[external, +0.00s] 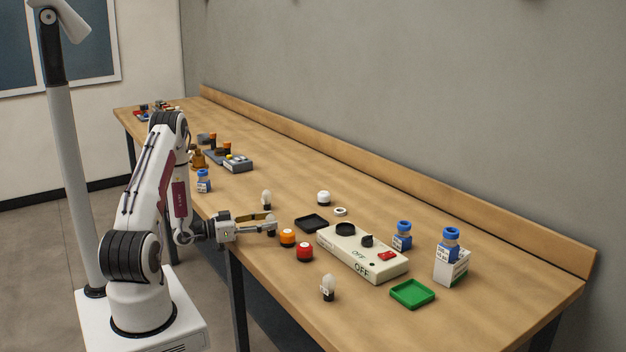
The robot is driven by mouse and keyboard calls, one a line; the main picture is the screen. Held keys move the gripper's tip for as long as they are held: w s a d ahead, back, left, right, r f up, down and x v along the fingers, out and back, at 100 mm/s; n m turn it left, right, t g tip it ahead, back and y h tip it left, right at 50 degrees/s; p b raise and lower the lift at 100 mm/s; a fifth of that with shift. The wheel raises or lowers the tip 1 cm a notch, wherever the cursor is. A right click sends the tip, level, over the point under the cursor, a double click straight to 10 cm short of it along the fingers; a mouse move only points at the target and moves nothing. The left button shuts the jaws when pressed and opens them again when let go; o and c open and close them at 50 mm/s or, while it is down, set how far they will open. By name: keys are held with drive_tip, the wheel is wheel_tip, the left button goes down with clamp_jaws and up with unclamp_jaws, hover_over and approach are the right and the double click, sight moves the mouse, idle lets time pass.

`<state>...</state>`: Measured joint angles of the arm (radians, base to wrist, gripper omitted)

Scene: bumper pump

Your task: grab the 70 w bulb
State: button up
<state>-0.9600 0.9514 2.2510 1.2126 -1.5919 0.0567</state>
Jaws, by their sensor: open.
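My gripper (272,226) is open and reaches out low over the front edge of the table. A small bulb (270,218) with a dark base appears at its fingertips; I cannot tell whether it stands between them or just beside them. A second white bulb (267,197) with a dark base stands upright behind the gripper. A third bulb (328,288) stands upright near the table's front edge, to the right and apart from the gripper. Any wattage marks are too small to read, so I cannot tell which bulb is the 70 W one.
An orange button (287,238) and a red button (304,253) stand just right of my gripper. Beyond are a black tray (311,224), a beige control box (362,252), a green tray (412,294) and blue-capped bottles (402,236).

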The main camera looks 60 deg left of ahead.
drive_tip(key=c, duration=1.1)
drive_tip(key=shift+r, duration=0.15)
drive_tip(key=shift+r, duration=4.85)
